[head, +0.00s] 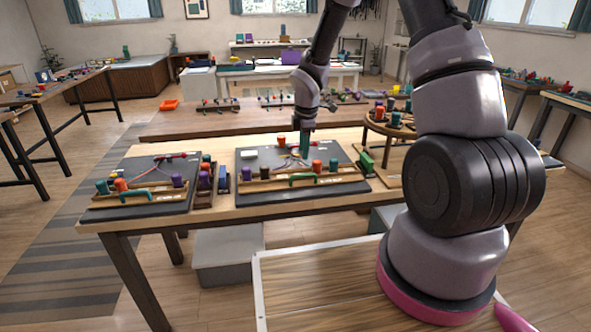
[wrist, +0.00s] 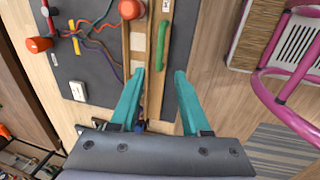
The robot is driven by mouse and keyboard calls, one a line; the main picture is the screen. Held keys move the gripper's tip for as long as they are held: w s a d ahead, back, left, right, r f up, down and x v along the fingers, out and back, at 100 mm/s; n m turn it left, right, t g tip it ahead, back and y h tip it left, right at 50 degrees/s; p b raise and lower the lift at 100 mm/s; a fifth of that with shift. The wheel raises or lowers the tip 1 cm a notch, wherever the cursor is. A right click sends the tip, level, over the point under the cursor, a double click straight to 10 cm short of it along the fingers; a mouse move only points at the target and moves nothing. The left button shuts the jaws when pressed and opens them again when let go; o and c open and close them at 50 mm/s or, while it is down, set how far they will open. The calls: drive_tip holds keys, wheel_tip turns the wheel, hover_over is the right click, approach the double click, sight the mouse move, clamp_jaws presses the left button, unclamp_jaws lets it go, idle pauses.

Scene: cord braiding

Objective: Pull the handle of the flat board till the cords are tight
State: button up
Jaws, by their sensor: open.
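The flat board (head: 255,163) is dark grey and lies on the near wooden table. It also shows in the wrist view (wrist: 60,72). Its green handle (wrist: 162,45) sits on the wooden bar along its near side and shows in the head view (head: 303,177). Several coloured cords (wrist: 97,42) run over the board from a small cross-shaped post; some hang in loose curves. My gripper (wrist: 160,73) is open and empty. In the wrist view its teal fingertips lie either side of the handle's line, by its lower end, apart from it. In the head view my gripper (head: 304,148) is above the board.
Coloured spools stand along the bar, one orange spool (head: 317,166) among them. A second dark board (head: 140,175) lies to the left. A round wooden stand (head: 385,128) with pegs is to the right.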

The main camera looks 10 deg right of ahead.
sight(302, 176)
drive_tip(key=f, duration=0.3)
drive_tip(key=w+f, duration=0.1)
drive_tip(key=f, duration=0.2)
drive_tip(key=w+f, duration=0.1)
drive_tip(key=f, duration=0.3)
clamp_jaws()
idle(1.3)
